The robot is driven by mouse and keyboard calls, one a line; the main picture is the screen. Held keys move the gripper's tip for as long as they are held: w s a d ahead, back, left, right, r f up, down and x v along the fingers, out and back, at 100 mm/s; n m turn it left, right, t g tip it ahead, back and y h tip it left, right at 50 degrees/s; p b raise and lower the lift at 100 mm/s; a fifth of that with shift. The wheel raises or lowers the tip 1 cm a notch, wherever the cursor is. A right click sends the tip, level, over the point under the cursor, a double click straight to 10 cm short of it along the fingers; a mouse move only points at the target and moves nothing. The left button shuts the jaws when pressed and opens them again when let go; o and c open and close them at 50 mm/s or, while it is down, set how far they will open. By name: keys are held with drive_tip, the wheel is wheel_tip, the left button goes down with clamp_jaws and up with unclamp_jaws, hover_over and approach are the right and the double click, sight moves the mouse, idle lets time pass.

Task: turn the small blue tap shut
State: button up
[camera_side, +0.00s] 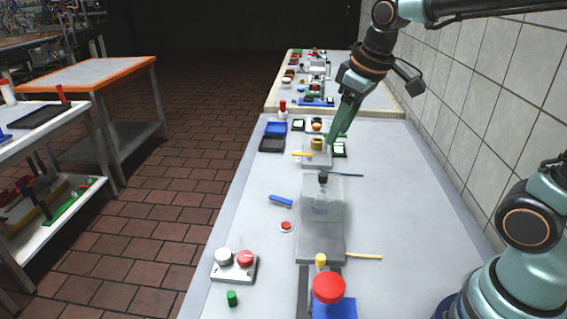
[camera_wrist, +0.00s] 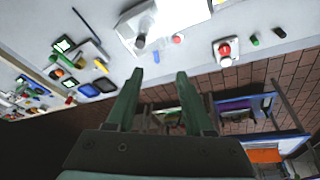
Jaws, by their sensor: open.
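A small blue piece (camera_side: 281,201) lies on the grey bench, left of a clear box; it is the likeliest tap, but its shape is too small to be sure. It also shows in the wrist view (camera_wrist: 143,62), just above the gap between the fingers. My gripper (camera_side: 333,138) is in the air at the far part of the bench, near a brass cylinder (camera_side: 317,143) on a grey block, well away from the blue piece. In the wrist view my gripper (camera_wrist: 158,78) has its two green fingers apart with nothing between them.
The clear box (camera_side: 350,198) stands mid-bench. A red button (camera_side: 286,226), a panel with a red knob (camera_side: 245,258) and a green cylinder (camera_side: 232,298) are nearer. A blue tray (camera_side: 275,129) and a yellow lever (camera_side: 302,154) are farther off. A tiled wall (camera_side: 480,120) bounds the right.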

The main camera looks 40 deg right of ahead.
drive_tip(key=shift+s, duration=0.35)
drive_tip(key=n+g, duration=0.2)
drive_tip(key=g, duration=0.2)
hover_over(283, 199)
wheel_tip(283, 199, down, 14)
wheel_tip(283, 199, down, 11)
drive_tip(key=shift+s+f, duration=0.1)
drive_tip(key=shift+f, duration=0.05)
drive_tip(key=shift+c, duration=0.3)
clamp_jaws()
